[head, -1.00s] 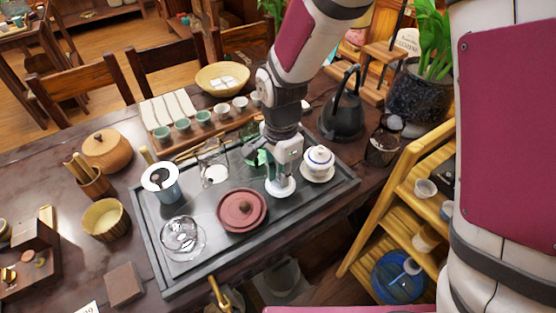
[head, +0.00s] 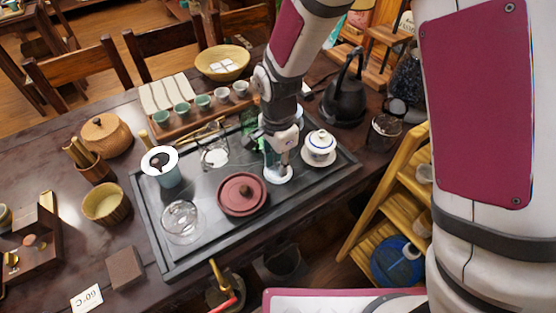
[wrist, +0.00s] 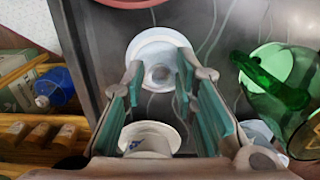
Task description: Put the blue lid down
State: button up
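My gripper (head: 285,158) points down over the tea tray (head: 347,178). In the wrist view its teal-padded fingers (wrist: 157,80) are apart with nothing between them. A white round dish-like piece (head: 278,175) lies on the tray below the fingertips. It also shows in the wrist view (wrist: 145,45), with a smaller round shape at its middle. I cannot tell whether that is a saucer alone or holds a lid.
A reddish-brown clay pot (head: 228,200) stands left of the white dish. Green glass (wrist: 275,80) is close beside the gripper. A clear glass vessel (head: 183,222), a strainer (head: 160,160) and a black kettle (head: 345,100) stand around. Bare tray lies in front of the dish.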

jog(key=shift+r, duration=0.1)
notch_tip(320, 180, up, 12)
jog(key=p, duration=0.1)
dwell(0.6)
jog(key=shift+r, duration=0.1)
jog(key=s+d+r+n+t, duration=0.2)
jog(key=s+d+r+n, duration=0.3)
jog(key=s+d+r, duration=0.6)
jog(key=s+d+r+n+t, duration=0.1)
jog(key=s+d+r+n, duration=0.1)
jog(key=s+d+n, duration=0.4)
jog(key=s+d, duration=0.3)
jog(key=s, duration=0.2)
jog(key=shift+s+d+r, duration=0.15)
jog(key=shift+s+r, duration=0.1)
